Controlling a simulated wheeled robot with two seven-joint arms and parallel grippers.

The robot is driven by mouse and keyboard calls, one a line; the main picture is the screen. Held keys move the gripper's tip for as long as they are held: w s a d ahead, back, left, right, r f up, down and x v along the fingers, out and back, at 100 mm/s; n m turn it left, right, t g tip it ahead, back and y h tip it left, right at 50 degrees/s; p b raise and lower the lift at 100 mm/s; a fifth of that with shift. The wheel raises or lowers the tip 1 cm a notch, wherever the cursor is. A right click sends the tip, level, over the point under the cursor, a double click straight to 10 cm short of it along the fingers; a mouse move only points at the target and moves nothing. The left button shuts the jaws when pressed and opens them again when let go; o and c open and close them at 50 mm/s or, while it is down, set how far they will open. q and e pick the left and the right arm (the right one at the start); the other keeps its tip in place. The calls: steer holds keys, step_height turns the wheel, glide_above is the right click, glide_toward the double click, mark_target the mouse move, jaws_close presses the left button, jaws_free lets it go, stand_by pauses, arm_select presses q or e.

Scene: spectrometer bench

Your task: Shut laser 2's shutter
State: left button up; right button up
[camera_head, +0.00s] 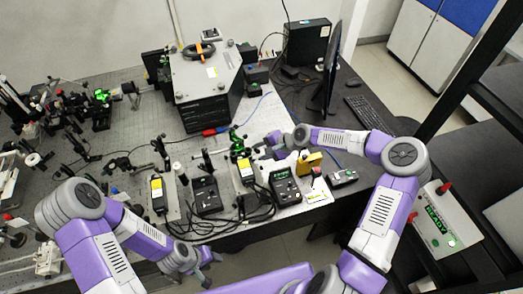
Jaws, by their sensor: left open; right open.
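Two laser units with yellow labels stand on the bench; I cannot read which is laser 2. One laser (157,190) is at the left and the other laser (245,172) is nearer the middle. Their shutters are too small to make out. My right gripper (269,147) is open and empty, just behind and right of the middle laser, apart from it as far as I can tell. My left gripper (207,268) is open and empty, low in front of the bench's front edge.
Black controllers (206,195) (285,188) sit beside the lasers, with loose black cables (225,218) in front. A large grey-topped box (205,75), a monitor (330,72) and a yellow block (308,162) stand on the bench. Optics crowd the left. A panel reading READY (440,222) is at right.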

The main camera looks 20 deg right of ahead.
jaws_close()
steer(key=shift+a+r+n+h+b, duration=0.25)
steer(key=shift+a+r+h+b, duration=0.1)
steer(key=shift+h+b, duration=0.35)
steer(key=shift+a+r+n+h+b, duration=0.25)
steer(key=shift+a+h+b, duration=0.05)
steer(key=shift+h+b, duration=0.4)
steer(key=a+h+b, duration=0.1)
steer(key=b, duration=0.2)
steer(key=a+r+h+b, duration=0.1)
steer(key=h+b, duration=0.1)
steer(key=b, duration=0.1)
steer(key=a+n+h+b, duration=0.1)
steer(key=h+b, duration=0.1)
steer(key=b, duration=0.1)
steer(key=shift+r, duration=0.15)
steer(key=a+h+b, duration=0.1)
steer(key=h+b, duration=0.1)
steer(key=a+n+h+b, duration=0.1)
steer(key=b, duration=0.1)
steer(key=shift+s+r+h, duration=0.15)
steer(key=shift+r+h, duration=0.05)
steer(key=shift+h, duration=0.2)
